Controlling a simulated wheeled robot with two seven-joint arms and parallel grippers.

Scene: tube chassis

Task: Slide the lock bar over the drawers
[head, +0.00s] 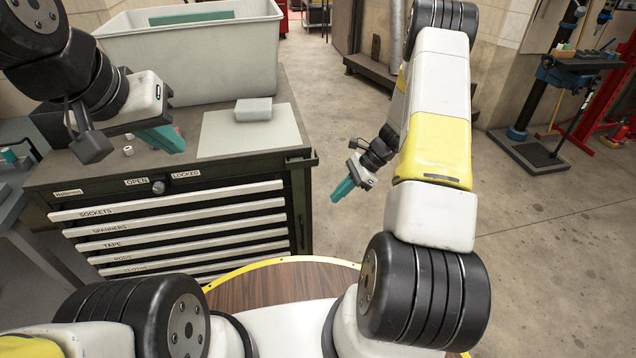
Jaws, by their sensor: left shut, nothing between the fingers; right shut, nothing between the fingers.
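The dark tool cabinet (230,172) stands at the left, with several white-fronted drawers (185,215) labelled Sockets, Spanners, Tape, Rods and Cloths. The drawers look closed. A round knob (158,187) sits on the strip above them, between the labels OPEN and LOCKED. A dark upright bar (299,210) is at the right end of the drawer fronts; I cannot tell for sure that it is the lock bar. My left gripper (168,142) is shut and empty above the cabinet top, behind the knob. My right gripper (341,192) is shut and empty, right of the cabinet and apart from it.
On the cabinet top are a grey sheet (225,143) with a small pale box (253,109), a small white nut-like piece (128,151) and a large pale bin (190,62) at the back. Open floor (540,250) lies to the right. A drill stand (545,95) is at the far right.

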